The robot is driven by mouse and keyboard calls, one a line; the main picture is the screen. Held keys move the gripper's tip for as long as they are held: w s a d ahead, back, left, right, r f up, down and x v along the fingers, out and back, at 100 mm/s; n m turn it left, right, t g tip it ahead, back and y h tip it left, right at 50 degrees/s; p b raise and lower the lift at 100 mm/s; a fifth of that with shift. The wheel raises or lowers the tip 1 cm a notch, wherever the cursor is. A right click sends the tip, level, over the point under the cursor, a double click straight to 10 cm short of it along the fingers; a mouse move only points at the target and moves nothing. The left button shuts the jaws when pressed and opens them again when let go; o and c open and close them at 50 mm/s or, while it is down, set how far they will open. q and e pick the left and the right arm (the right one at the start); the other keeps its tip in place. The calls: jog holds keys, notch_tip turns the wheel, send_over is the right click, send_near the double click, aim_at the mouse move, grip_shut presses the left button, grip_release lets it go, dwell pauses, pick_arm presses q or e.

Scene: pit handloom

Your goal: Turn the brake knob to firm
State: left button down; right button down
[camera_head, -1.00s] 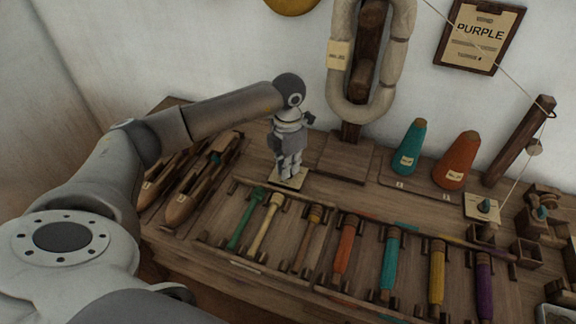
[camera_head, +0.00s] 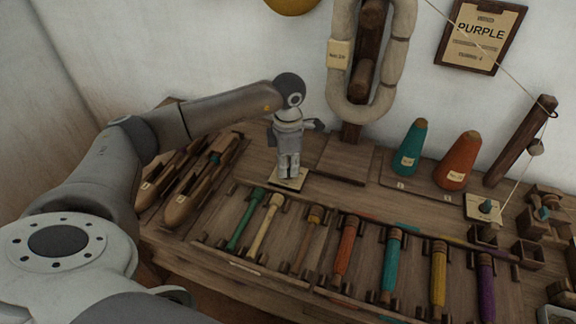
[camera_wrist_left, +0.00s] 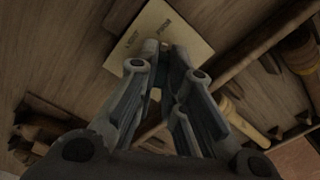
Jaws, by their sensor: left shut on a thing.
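My left gripper (camera_head: 289,172) points down at a small cream plate (camera_head: 291,183) on the bench, and its fingers are shut on the brake knob there. The fingers hide nearly all of the knob, so its setting cannot be read. In the left wrist view the fingers (camera_wrist_left: 160,52) reach over the same plate (camera_wrist_left: 190,40), which carries small dark lettering too blurred to read surely. My right gripper is not in view.
Wooden shuttles (camera_head: 182,200) lie left of the gripper. A rack of coloured bobbins (camera_head: 390,262) lies in front and to the right. A hank of pale yarn (camera_head: 341,75) hangs behind.

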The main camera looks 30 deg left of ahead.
pick_arm(q)
jog(key=c, duration=1.5)
grip_release()
jog(key=shift+c, duration=0.2)
jog(key=shift+r, duration=0.1)
notch_tip(320, 180, up, 12)
